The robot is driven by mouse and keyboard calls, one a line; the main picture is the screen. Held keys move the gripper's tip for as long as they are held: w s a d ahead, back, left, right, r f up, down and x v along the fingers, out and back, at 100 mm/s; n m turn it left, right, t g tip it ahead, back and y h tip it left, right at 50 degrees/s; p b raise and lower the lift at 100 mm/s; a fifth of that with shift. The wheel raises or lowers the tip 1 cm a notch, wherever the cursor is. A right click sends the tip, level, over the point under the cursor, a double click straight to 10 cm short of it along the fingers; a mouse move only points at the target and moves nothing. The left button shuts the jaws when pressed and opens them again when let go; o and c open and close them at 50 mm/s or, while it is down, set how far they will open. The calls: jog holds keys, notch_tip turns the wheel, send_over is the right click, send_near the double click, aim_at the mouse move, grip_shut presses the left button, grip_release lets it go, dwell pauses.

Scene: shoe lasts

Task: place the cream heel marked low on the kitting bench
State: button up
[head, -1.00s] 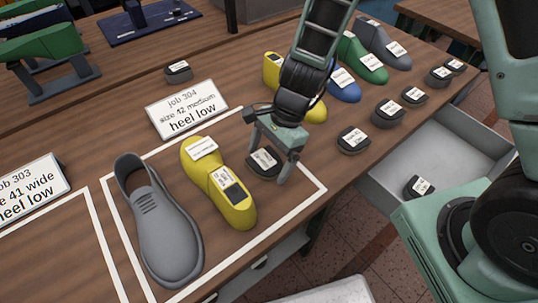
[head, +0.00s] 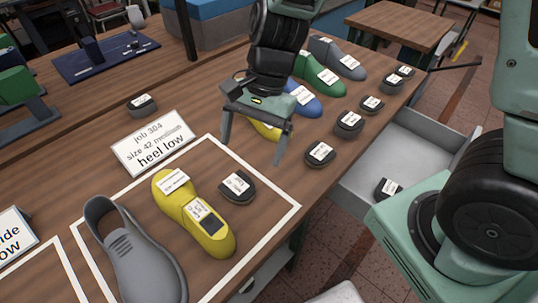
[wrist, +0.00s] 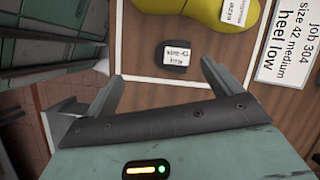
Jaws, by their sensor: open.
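A small dark heel with a white label (head: 237,187) lies on the kitting bench (head: 190,105), inside a white outline and right of a yellow last (head: 205,215). I see no cream colour on it. It also shows in the wrist view (wrist: 173,57), where its label is too small to read surely. My gripper (head: 253,150) is open and empty, raised above and behind the heel, apart from it. In the wrist view its fingers (wrist: 162,72) are spread. The card (head: 153,143) behind the outline reads job 304, size 42 medium, heel low.
A grey shoe (head: 135,255) shares the outline. Several labelled dark heels, such as one (head: 320,154), stand along the right edge. Yellow, blue, green and grey lasts (head: 335,58) stand behind. An open drawer (head: 410,150) juts out at right, with a heel (head: 388,188) inside.

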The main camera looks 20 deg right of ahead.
jog(key=s+d+r+n+t+h, duration=0.1)
jog(key=s+r+n, duration=0.5)
jog(key=s+n, duration=0.6)
jog(key=n+t+h, duration=0.1)
jog(key=n+h, duration=0.1)
jog(key=n, duration=0.3)
jog(key=shift+s, duration=0.4)
jog(key=shift+d+f, duration=0.1)
